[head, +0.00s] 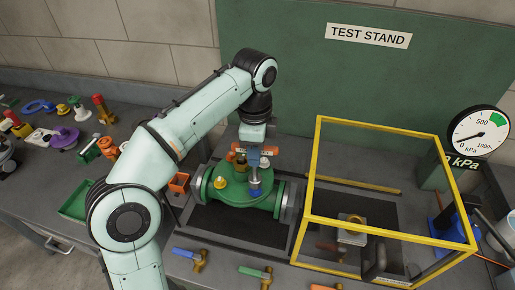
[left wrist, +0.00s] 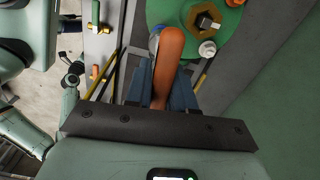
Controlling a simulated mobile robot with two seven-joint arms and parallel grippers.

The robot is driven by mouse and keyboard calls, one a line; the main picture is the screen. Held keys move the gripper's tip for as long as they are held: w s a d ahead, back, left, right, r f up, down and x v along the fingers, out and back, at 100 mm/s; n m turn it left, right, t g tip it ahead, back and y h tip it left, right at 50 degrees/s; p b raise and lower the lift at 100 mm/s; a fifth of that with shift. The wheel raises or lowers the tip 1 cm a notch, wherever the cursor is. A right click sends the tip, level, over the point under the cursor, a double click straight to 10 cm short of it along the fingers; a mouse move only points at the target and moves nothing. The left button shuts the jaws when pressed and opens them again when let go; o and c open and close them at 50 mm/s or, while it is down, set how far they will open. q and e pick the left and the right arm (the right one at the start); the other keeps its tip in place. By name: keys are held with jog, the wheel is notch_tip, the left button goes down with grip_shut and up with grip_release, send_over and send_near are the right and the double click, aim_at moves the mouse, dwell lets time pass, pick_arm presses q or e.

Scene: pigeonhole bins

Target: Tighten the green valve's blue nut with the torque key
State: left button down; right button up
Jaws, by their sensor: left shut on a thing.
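The green valve (head: 235,206) lies on a dark mat on the bench, its round green top facing up. A blue piece (head: 254,188) stands on the right part of that top, directly below my left gripper (head: 253,158). I cannot tell whether it is the nut or a socket over it. In the left wrist view my left gripper (left wrist: 158,85) is shut on an orange handle (left wrist: 172,58), seemingly the torque key's. The handle hides most of the blue piece. A brass hex nut (left wrist: 204,18) and a white cap (left wrist: 207,48) sit beside it on the valve top. My right gripper is not in view.
A yellow-framed box (head: 375,123) stands close to the valve's right. A pressure gauge (head: 479,133) is behind it. Tools with blue (head: 184,252) and green (head: 250,271) handles lie along the front edge. A green tray (head: 76,207) and several loose parts are at left.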

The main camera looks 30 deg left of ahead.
pick_arm(q)
jog(key=shift+p, duration=0.35)
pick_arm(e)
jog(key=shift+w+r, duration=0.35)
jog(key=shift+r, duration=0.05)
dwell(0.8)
pick_arm(q)
jog(key=shift+f+b, duration=0.7)
jog(key=shift+f, duration=0.95)
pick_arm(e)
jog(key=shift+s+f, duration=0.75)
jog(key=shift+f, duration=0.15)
pick_arm(q)
jog(key=c, duration=0.9)
grip_release()
jog(key=shift+r, duration=0.15)
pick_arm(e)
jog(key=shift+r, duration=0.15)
pick_arm(q)
notch_tip(320, 180, up, 2)
jog(key=shift+p, duration=0.75)
jog(key=shift+w+r, duration=0.1)
jog(key=shift+r, duration=0.05)
jog(key=shift+w, duration=0.1)
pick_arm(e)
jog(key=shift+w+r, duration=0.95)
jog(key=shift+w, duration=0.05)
